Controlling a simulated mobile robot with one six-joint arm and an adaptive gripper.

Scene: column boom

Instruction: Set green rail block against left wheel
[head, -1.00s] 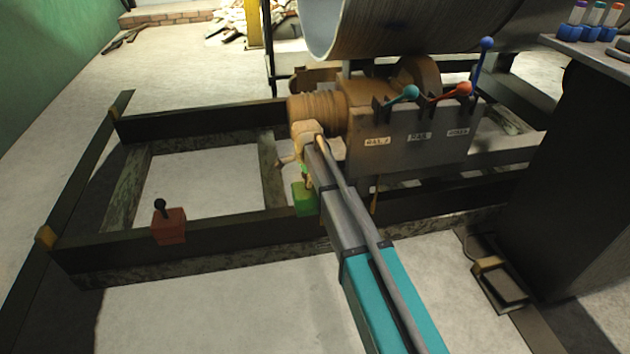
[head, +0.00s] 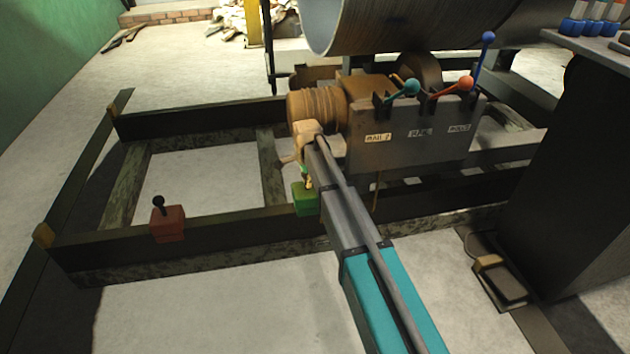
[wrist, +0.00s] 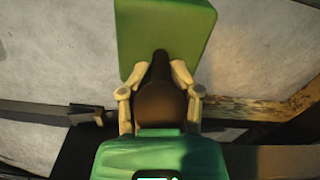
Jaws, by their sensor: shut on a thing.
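The green rail block (head: 305,199) is at the near dark rail, just left of my arm in the head view. In the wrist view the green block (wrist: 166,32) fills the top middle, and its dark knob-like handle (wrist: 160,98) sits between my fingers. My gripper (wrist: 161,72) is shut on this handle. In the head view my gripper (head: 307,180) is small and partly hidden by the arm. A brown round wheel (head: 420,70) shows under the big pipe; I cannot tell if it is the left wheel. Whether the block touches the rail is unclear.
A red block (head: 168,224) with a black knob sits on the near rail (head: 230,236) to the left. A brown ribbed drum (head: 317,104) and a grey lever panel (head: 415,140) stand behind my gripper. A dark cabinet (head: 570,170) is at right.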

